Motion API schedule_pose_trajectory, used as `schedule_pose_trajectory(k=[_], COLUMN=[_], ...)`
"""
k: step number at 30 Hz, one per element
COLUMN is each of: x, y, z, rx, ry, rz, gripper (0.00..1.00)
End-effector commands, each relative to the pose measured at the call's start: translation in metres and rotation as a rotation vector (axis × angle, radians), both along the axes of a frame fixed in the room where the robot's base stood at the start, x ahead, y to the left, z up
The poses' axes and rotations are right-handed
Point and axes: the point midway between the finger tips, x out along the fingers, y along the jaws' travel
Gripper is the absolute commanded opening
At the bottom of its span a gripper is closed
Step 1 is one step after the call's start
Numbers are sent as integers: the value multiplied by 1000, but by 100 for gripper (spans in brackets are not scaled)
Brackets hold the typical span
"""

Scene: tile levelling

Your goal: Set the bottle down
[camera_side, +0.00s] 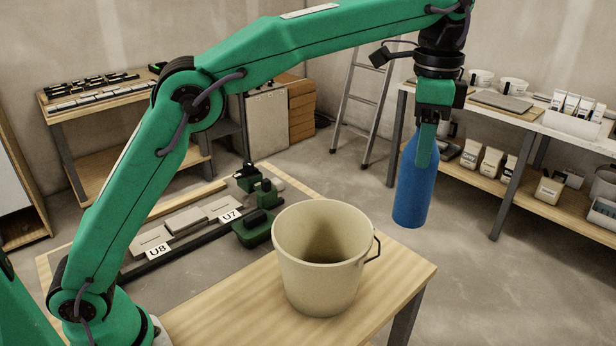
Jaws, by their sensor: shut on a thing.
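The blue bottle (410,193) hangs upright at the right of the picture, to the right of the bucket. My gripper (426,150) points down and is shut on the bottle near its top. Its green finger covers part of the bottle's upper side. The bottle's base looks clear of any surface in this view, near the right end of the wooden table (395,268). How far it is from the table edge in depth I cannot tell.
A beige bucket (318,275) with a handle stands on the table. Tiles labelled U8 and U7 (183,220) and a green tool (254,228) lie to its left. A shelf (545,120) with supplies stands behind right. The table's front right corner is bare.

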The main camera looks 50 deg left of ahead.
Motion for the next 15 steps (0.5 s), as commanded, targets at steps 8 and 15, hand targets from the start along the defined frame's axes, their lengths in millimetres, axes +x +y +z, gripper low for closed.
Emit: schedule_pose_trajectory(k=[8,15], x=[-3,-2], y=[-31,-29], z=[-6,-20], rx=[-1,0], ry=[-2,-1], rz=[-78,-75], gripper=[0,0])
